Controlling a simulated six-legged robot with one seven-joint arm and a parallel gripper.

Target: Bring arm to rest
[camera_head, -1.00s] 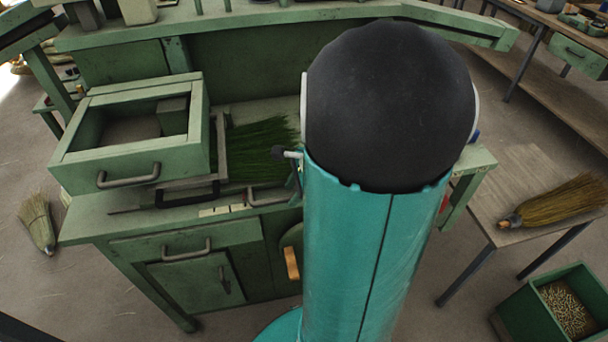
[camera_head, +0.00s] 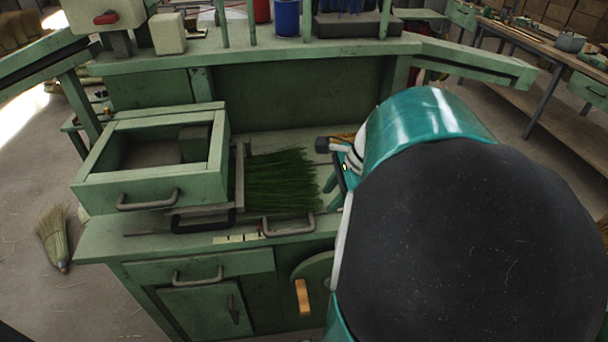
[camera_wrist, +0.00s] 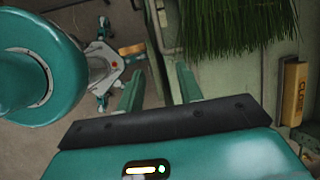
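My arm shows large and teal with a black rounded joint cover in the head view, bent at the right of the picture. My gripper (camera_head: 331,186) is beside the right end of the green bristles, over the bench. In the wrist view my gripper (camera_wrist: 158,86) has its two teal fingers apart with nothing between them. Part of the gripper is hidden behind the arm in the head view. The green bristles (camera_head: 280,182) lie on the bench and hang at the top right of the wrist view (camera_wrist: 235,25), apart from the fingers.
The green workbench (camera_head: 300,228) stands close, with a raised drawer box (camera_head: 150,190) at left. An orange handle (camera_head: 303,297) sits on its front; a yellow CLOSE label (camera_wrist: 293,92) shows in the wrist view. A straw broom (camera_head: 54,238) lies on the floor at left.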

